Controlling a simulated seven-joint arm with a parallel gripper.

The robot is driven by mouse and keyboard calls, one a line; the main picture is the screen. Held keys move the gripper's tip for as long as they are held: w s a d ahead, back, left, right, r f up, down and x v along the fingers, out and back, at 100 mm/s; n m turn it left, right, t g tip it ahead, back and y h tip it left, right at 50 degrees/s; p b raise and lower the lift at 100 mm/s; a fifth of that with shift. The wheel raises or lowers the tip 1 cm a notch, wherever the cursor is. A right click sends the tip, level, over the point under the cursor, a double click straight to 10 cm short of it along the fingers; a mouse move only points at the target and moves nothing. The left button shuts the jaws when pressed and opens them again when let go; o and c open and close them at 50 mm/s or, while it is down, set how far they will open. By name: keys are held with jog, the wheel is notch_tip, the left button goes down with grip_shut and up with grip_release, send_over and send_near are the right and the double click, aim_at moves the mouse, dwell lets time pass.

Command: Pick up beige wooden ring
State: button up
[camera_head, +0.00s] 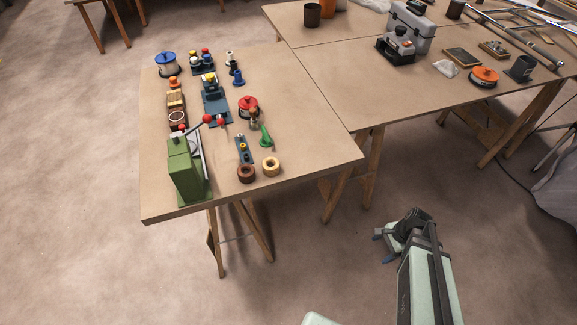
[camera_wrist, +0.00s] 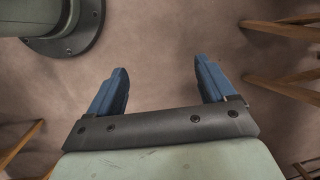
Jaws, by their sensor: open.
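The beige wooden ring (camera_head: 271,166) lies flat near the front right part of the left table. A darker brown ring (camera_head: 246,173) lies just to its left, close beside it. My gripper (camera_head: 383,247) is off the table, to the right of and below the ring in the head view, above the floor. In the wrist view my gripper (camera_wrist: 162,85) has its two blue fingers spread wide with nothing between them but floor. The ring does not show in the wrist view.
The left table (camera_head: 310,140) also holds a green press (camera_head: 187,168), a green-handled tool (camera_head: 265,137), a small blue block (camera_head: 243,149) and a red-topped spool (camera_head: 248,106). The table is bare right of the ring. A second table (camera_head: 400,100) adjoins at right; trestle legs stand below.

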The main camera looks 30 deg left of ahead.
jog(key=w+a+r+m+t+y, duration=0.2)
jog(key=w+a+r+m, duration=0.2)
jog(key=w+r, duration=0.65)
jog(key=w+a+r+m+t+y, duration=0.1)
jog(key=w+a+r+m+t, duration=0.3)
jog(key=w+r, duration=0.7)
jog(key=s+a+r, duration=0.1)
jog(key=a+r, duration=0.3)
jog(key=s+a+r+g, duration=0.1)
jog(key=a+r, duration=0.3)
jog(key=s+a+r+g+y, duration=0.1)
jog(key=a+r, duration=0.3)
jog(key=r, duration=0.1)
jog(key=shift+s+a, duration=0.1)
jog(key=shift+a, duration=0.3)
jog(key=s+a+r+n+g+h, duration=0.1)
jog(key=s+a+r+n+g, duration=0.25)
jog(key=s+a, duration=0.65)
jog(key=n+g+h, duration=0.1)
jog(key=n+h, duration=0.1)
jog(key=n, duration=0.1)
send_near(269, 166)
jog(key=shift+m+x, duration=0.25)
jog(key=shift+x, duration=3.65)
